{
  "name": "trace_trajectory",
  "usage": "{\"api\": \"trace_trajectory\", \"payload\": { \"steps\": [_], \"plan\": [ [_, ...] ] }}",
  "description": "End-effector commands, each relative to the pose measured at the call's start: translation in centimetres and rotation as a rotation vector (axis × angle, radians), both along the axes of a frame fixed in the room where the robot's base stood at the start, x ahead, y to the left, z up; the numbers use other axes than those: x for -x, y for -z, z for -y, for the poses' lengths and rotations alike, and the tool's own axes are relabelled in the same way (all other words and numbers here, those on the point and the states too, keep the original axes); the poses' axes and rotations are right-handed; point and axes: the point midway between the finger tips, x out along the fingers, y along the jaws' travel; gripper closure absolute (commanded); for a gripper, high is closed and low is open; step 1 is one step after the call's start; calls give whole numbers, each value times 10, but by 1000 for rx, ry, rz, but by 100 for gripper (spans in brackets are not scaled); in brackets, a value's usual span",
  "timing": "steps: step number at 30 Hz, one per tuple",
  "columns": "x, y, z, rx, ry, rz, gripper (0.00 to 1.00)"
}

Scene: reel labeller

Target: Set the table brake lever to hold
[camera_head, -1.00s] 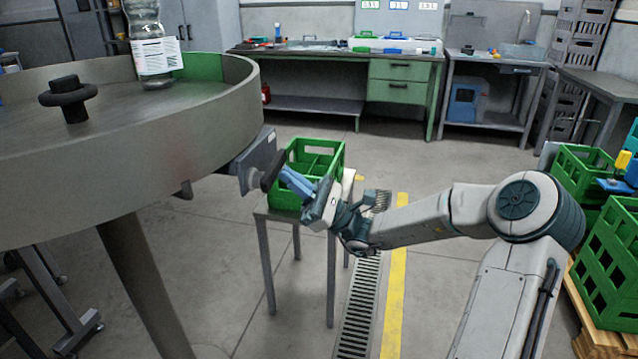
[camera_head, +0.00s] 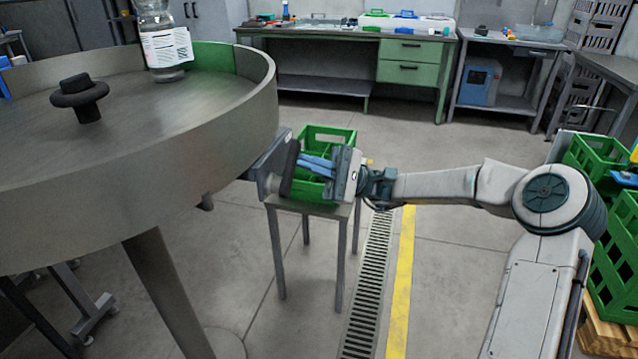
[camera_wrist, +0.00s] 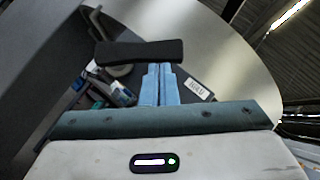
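The table brake lever (camera_head: 290,168) is a black bar handle on a grey bracket at the right rim of the round metal table (camera_head: 200,145). It also shows in the wrist view as a dark bar (camera_wrist: 140,52) lying across the picture. My gripper (camera_head: 303,161) has its blue fingers pointing at the handle from the right. In the wrist view the fingers (camera_wrist: 160,68) lie side by side, shut, with their tips at the bar's near edge, not around it. Whether they touch it I cannot tell. A small white label (camera_wrist: 197,90) is beside the fingers; its text is unreadable.
A green crate (camera_head: 325,137) on a small stand (camera_head: 318,208) is just behind my gripper. A bottle (camera_head: 160,40) and a black knob (camera_head: 80,95) stand on the round table. More green crates (camera_head: 612,260) are at the right. The floor around the drain is clear.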

Motion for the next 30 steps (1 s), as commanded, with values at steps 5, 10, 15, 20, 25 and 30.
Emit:
{"api": "trace_trajectory", "payload": {
  "steps": [5, 10, 15, 20, 25, 30],
  "plan": [
    [1, -2, -2, 3, -2, 12, 100],
    [1, -2, -2, 3, -2, 12, 100],
    [1, -2, -1, 2, -2, 13, 100],
    [-3, 5, 1, 1, -1, 11, 100],
    [-17, 28, 6, -2, -2, 9, 100],
    [-32, 49, 40, -2, 5, 10, 100]
  ]
}}
